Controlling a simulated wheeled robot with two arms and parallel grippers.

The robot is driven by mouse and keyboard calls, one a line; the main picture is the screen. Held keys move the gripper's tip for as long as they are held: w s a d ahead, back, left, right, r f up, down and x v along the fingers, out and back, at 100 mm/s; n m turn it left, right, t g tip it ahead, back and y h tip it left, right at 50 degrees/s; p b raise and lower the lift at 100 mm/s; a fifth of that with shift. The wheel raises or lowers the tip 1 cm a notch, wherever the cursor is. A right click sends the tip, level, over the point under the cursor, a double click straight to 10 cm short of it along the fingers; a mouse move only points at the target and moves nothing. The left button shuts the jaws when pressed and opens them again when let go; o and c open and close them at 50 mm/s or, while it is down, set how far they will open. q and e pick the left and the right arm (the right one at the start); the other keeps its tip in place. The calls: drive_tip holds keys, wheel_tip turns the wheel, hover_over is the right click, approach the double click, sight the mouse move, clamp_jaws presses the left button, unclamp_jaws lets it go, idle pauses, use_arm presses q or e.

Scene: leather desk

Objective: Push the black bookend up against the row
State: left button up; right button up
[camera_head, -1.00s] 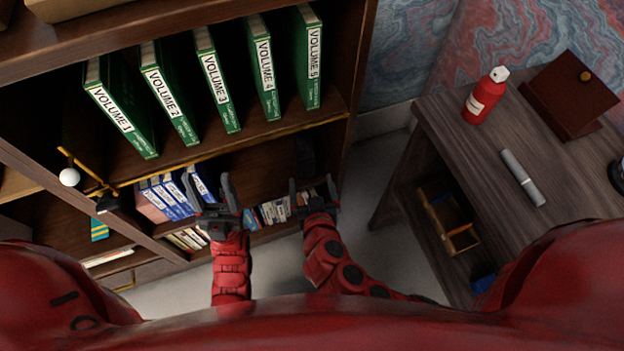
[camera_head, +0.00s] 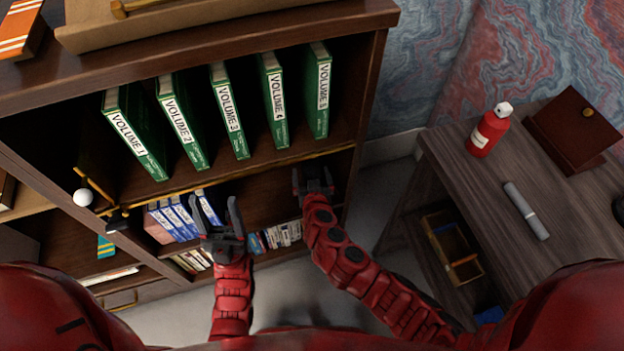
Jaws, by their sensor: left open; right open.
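A row of blue-spined books (camera_head: 172,221) stands on the shelf below the green volumes, at that shelf's left end. The rightmost blue book (camera_head: 207,208) leans. My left gripper (camera_head: 222,222) is open and empty, just right of and in front of this row. My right gripper (camera_head: 313,180) is open at the right part of the same shelf, reaching towards its dark right end. I cannot make out the black bookend clearly; the shelf there is dark and partly covered by my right gripper.
Green volumes (camera_head: 230,110) stand spaced apart on the shelf above. Small books (camera_head: 275,236) sit lower down. A bare stretch of shelf (camera_head: 262,200) lies between my grippers. A side desk (camera_head: 470,185) with a red bottle (camera_head: 489,130) stands at right.

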drive_tip(key=shift+w, duration=0.1)
clamp_jaws()
idle(0.6)
drive_tip(key=shift+a, duration=0.15)
